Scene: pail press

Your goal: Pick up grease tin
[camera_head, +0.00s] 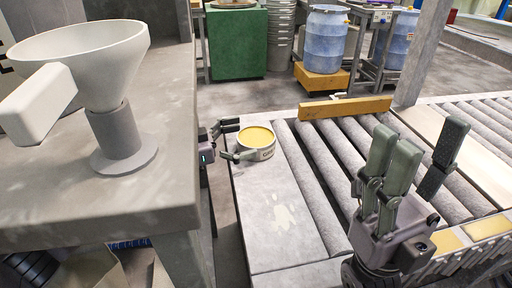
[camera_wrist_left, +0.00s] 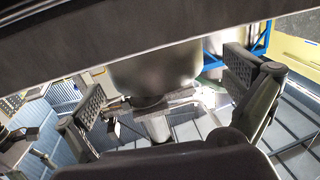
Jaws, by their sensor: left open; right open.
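The grease tin (camera_head: 262,153) is a short round grey tin with a yellow top. It stands upright on the flat grey plate at the left end of the rollers in the head view. My left gripper (camera_head: 236,140) is open at the tin's left side, one finger toward its far side and one along its near side. I cannot tell whether they touch it. In the left wrist view my left gripper (camera_wrist_left: 168,92) shows its fingers wide apart; a rounded grey shape lies beyond, and I cannot tell if it is the tin. My right gripper (camera_head: 420,143) is open and empty above the rollers.
A grey bench (camera_head: 168,190) with a pale funnel (camera_head: 105,75) stands close on the left. A wooden bar (camera_head: 345,108) crosses the rollers' far end. Blue drums and a green cabinet (camera_head: 236,45) stand behind. The plate in front of the tin is clear.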

